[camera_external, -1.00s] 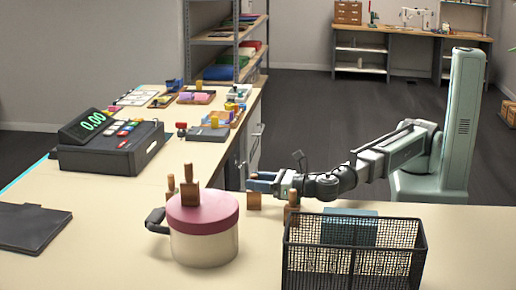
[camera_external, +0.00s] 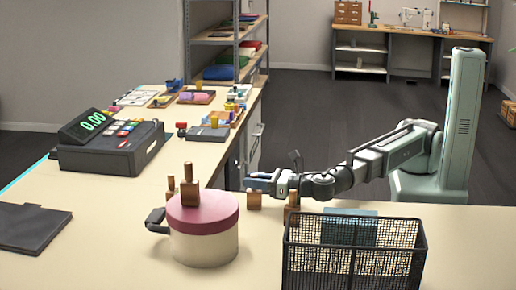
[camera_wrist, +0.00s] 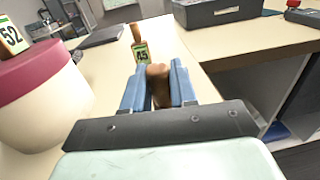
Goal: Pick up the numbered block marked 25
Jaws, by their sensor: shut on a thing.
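My gripper (camera_wrist: 158,85) has its blue fingers shut on the brown wooden handle of a block (camera_wrist: 160,90). In the external view my gripper (camera_external: 262,181) is low over the table, with the held block (camera_external: 254,200) below its fingertips. I cannot read this block's number, or tell if its base clears the table. Straight ahead in the wrist view stands a handled block marked 45 (camera_wrist: 141,50). A block marked 52 (camera_wrist: 12,36) sits on the pink-lidded round box, also in the external view (camera_external: 190,187). No visible label reads 25.
The round box (camera_external: 204,240) stands left of my gripper. Another wooden block (camera_external: 292,203) is beside my wrist, behind the black mesh basket (camera_external: 353,262). The table between the scale and the gripper is mostly clear.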

